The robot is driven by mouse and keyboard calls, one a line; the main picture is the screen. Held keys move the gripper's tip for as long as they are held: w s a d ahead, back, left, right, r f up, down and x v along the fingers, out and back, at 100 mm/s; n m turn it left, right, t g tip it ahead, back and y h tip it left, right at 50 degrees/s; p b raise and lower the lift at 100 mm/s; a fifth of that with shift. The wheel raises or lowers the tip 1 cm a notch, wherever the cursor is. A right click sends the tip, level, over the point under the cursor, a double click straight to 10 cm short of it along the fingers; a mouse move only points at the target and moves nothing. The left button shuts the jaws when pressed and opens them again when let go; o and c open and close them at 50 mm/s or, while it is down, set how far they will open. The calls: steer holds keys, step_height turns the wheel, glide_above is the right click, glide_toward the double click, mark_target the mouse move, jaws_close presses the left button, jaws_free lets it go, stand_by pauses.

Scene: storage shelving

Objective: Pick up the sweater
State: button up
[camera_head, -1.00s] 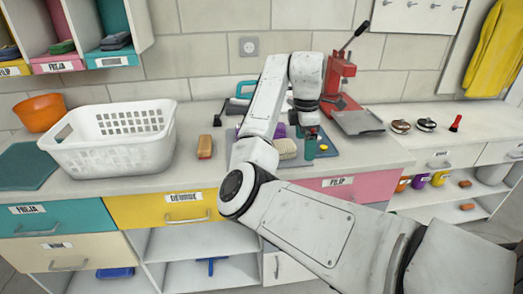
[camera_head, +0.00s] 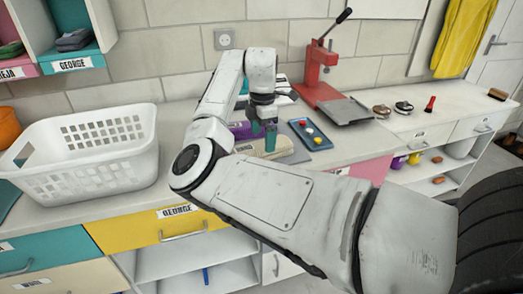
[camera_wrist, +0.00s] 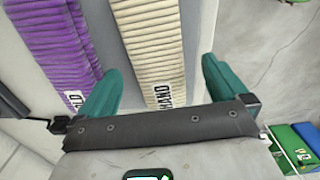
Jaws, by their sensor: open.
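A beige folded ribbed knit (camera_head: 266,149), which looks like a sweater, lies on the counter. In the wrist view the beige knit (camera_wrist: 150,45) runs between my fingers and bears a label, partly hidden by my gripper. A purple ribbed knit (camera_wrist: 55,40) lies beside it on the left; it also shows in the head view (camera_head: 240,130). My gripper (camera_head: 263,134) is open with green fingers, over the beige knit. In the wrist view my gripper (camera_wrist: 160,75) has one finger on each side of it. I cannot tell whether they touch. A yellow garment (camera_head: 466,40) hangs at the upper right.
A white basket (camera_head: 85,160) stands left on the counter. A blue tray (camera_head: 298,128) with small coloured balls lies right of the knits. A red press (camera_head: 320,75) stands behind the tray. Counter between basket and knits is mostly clear.

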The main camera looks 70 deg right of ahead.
mark_target(263, 144)
steer(key=shift+w+d+f, duration=0.1)
steer(key=shift+d+f, duration=0.05)
steer(key=shift+f, duration=1.2)
steer(key=shift+d+f, duration=0.1)
steer(key=shift+f, duration=1.2)
steer(key=shift+c, duration=0.5)
steer(key=c, duration=1.1)
steer(key=shift+r, duration=0.1)
steer(key=shift+c, duration=0.2)
